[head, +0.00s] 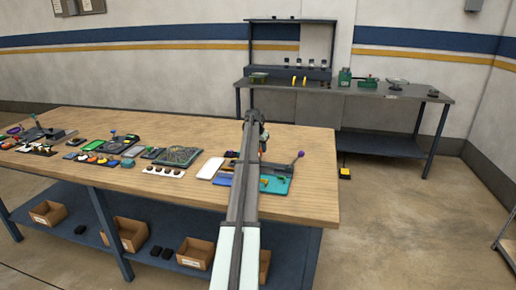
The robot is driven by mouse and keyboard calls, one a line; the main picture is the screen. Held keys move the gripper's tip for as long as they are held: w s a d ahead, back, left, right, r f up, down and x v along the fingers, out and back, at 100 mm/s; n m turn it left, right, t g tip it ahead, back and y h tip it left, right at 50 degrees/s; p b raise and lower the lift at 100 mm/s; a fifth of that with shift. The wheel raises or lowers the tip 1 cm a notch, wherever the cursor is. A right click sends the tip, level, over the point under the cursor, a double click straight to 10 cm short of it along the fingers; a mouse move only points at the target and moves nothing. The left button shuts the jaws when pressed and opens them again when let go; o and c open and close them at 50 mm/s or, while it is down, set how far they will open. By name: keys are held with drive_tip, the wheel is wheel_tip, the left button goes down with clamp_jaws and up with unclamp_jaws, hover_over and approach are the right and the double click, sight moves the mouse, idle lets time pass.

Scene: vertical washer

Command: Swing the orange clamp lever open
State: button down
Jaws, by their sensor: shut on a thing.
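My gripper (263,148) points down over a teal fixture plate (278,185) near the right end of the wooden workbench. My own arm link covers much of it. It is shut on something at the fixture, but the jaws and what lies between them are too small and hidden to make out. A small orange spot (264,181) shows low on the fixture just right of my arm; I cannot tell if it is part of the orange clamp lever. A lever with a purple knob (299,155) rises at the fixture's right side.
The wooden workbench (325,208) holds a white tray (211,168), a circuit-like board (178,156) and several small parts left of the fixture. Its right end is bare. A grey bench (420,94) stands behind. Cardboard bins (128,234) sit on the lower shelf.

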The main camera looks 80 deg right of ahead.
drive_tip(key=m, duration=0.1)
drive_tip(key=s+m+g, duration=0.1)
drive_tip(key=m, duration=0.1)
drive_tip(key=s+m, duration=0.1)
drive_tip(key=shift+a+m+g+y, duration=0.25)
drive_tip(key=shift+m+g+y, duration=0.05)
drive_tip(key=shift+g+y, duration=0.1)
drive_tip(key=shift+s+a+m+g+y, duration=0.2)
drive_tip(key=shift+s+a+m+y, duration=0.15)
drive_tip(key=shift+m, duration=0.65)
drive_tip(key=shift+s+a+m+g+y, duration=0.2)
drive_tip(key=shift+s+m+y, duration=0.1)
drive_tip(key=shift+m, duration=0.7)
drive_tip(key=c, duration=0.9)
unclamp_jaws()
drive_tip(key=shift+r, duration=0.1)
drive_tip(key=v, duration=1.3)
drive_tip(key=shift+w+a+r, duration=0.15)
drive_tip(key=shift+a+r, duration=0.05)
drive_tip(key=shift+r, duration=0.05)
